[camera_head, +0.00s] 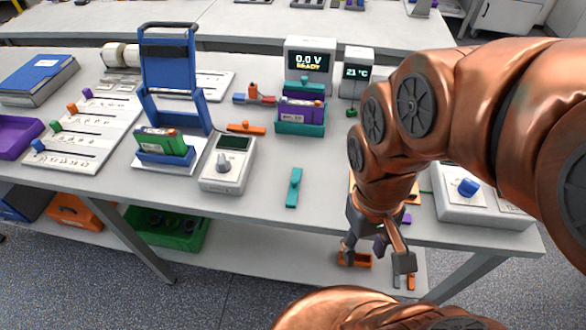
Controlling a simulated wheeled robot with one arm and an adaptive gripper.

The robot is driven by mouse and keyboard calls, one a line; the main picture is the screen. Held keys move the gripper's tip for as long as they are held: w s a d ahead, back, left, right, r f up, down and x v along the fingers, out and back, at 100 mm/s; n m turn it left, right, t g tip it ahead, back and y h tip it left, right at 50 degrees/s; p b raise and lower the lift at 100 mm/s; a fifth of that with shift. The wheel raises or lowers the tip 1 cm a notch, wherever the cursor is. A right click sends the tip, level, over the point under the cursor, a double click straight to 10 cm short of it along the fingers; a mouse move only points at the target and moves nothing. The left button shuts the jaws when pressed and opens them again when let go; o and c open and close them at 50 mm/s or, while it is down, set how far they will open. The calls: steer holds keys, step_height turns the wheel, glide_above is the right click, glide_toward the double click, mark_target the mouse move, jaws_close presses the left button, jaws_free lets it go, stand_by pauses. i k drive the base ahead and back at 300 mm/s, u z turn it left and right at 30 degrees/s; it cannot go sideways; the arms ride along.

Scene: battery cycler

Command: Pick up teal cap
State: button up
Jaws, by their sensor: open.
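A teal cap (294,187), a narrow bar with a small knob, lies flat on the bench near the middle of its front edge. My gripper (377,258) is open, pointing down, to the right of the teal cap and nearer the camera. It is apart from the teal cap.
A grey meter (229,163) and a green battery in a blue holder (165,157) stand left of the teal cap. An orange bar (246,128) lies behind it. A control box (482,200) is at the right. The bench around the teal cap is clear.

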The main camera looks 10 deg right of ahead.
mark_target(295, 181)
steer(key=z, duration=0.2)
steer(key=k, duration=1.1)
steer(key=u, duration=1.25)
steer(key=i, duration=0.5)
steer(key=u, duration=0.05)
